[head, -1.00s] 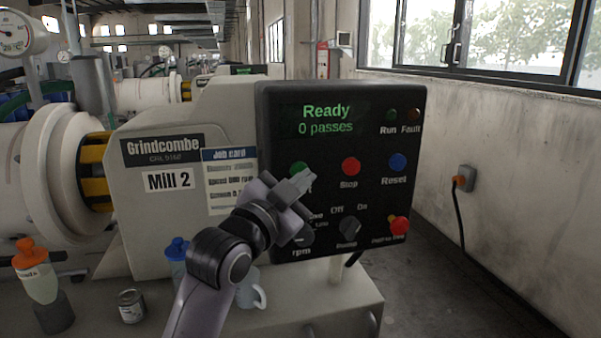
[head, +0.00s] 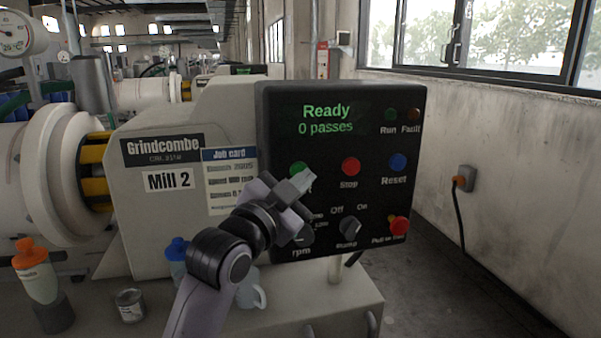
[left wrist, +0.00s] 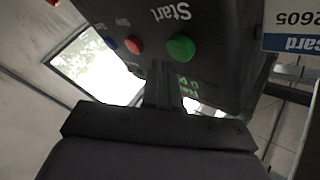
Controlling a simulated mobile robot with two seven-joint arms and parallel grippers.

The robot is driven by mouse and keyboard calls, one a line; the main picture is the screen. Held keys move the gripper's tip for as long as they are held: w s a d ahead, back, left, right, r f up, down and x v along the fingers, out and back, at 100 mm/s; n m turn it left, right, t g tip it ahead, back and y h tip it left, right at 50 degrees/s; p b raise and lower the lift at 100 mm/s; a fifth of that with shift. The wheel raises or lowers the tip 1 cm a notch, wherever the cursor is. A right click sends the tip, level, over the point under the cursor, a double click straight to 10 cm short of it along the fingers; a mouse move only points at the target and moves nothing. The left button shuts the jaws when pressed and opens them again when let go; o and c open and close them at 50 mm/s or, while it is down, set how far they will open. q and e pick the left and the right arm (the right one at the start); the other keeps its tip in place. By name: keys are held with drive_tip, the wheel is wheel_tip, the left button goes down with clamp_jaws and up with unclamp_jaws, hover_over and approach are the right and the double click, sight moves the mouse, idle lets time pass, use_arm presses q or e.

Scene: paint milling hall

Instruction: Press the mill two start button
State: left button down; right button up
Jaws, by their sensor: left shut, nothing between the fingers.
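The mill two control panel (head: 265,140) is a dark box whose display (head: 327,119) reads "Ready, 0 passes". The green start button (head: 298,167) is at the panel's left, partly hidden behind my left gripper (head: 304,181). In the left wrist view the green button (left wrist: 181,47) shows whole, under an upside-down "Start" label. The shut left gripper (left wrist: 163,92) is empty and points at the panel beside the button. I cannot tell whether its fingertips touch the panel. My right gripper is not in view.
The red stop button (head: 351,166), blue reset button (head: 397,162), pump switch (head: 349,228) and red pull knob (head: 399,226) share the panel. A white mug (head: 253,292), a tin (head: 130,305) and an orange-capped bottle (head: 37,270) stand below left.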

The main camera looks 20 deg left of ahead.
use_arm(q)
drive_tip(key=shift+w, duration=0.1)
idle(0.4)
drive_tip(key=shift+w+a, duration=0.25)
drive_tip(key=shift+w+a+p, duration=0.25)
drive_tip(key=shift+w+p, duration=0.15)
drive_tip(key=shift+p, duration=0.05)
idle(0.7)
drive_tip(key=shift+s+d, duration=0.1)
idle(0.3)
drive_tip(key=shift+s+d+p, duration=0.35)
drive_tip(key=shift+s+d, duration=0.05)
drive_tip(key=shift+s, duration=0.25)
drive_tip(key=shift+s+d, duration=0.7)
drive_tip(key=shift+s, duration=0.35)
drive_tip(key=shift+s+d, duration=0.7)
drive_tip(key=shift+s, duration=0.3)
